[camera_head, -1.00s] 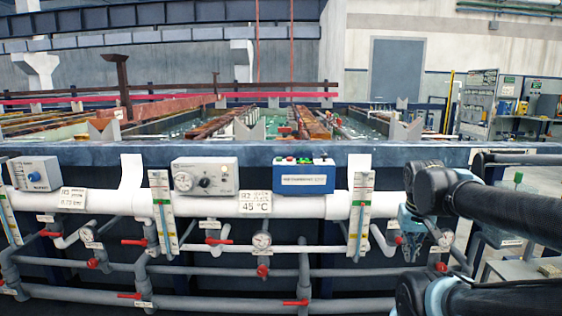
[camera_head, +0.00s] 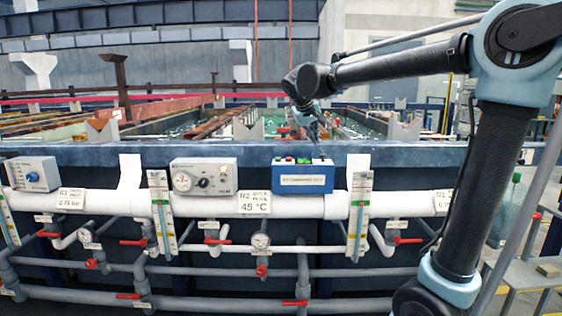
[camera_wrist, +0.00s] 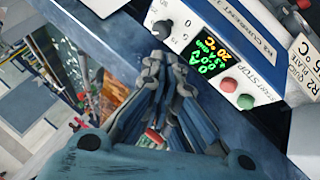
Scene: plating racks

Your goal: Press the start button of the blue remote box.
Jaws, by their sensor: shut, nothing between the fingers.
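The blue remote box (camera_head: 303,184) sits on the tank's front edge, with its controls on top. In the wrist view its light top panel (camera_wrist: 207,22) shows a green and yellow readout, a black knob (camera_wrist: 162,29), a red button (camera_wrist: 229,85) and a green button (camera_wrist: 245,101), with START and STOP lettering beside the buttons. My gripper (camera_head: 314,138) is above and behind the right part of the box, pointing down. In the wrist view its closed fingertips (camera_wrist: 165,62) are empty, near the knob and off to the side of both buttons.
A grey box with dials (camera_head: 204,177) stands left of the blue box, and a smaller grey box (camera_head: 34,174) is farther left. White pipes, red-handled valves and upright gauges line the front. Tanks with racks lie behind the blue edge beam (camera_head: 80,153).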

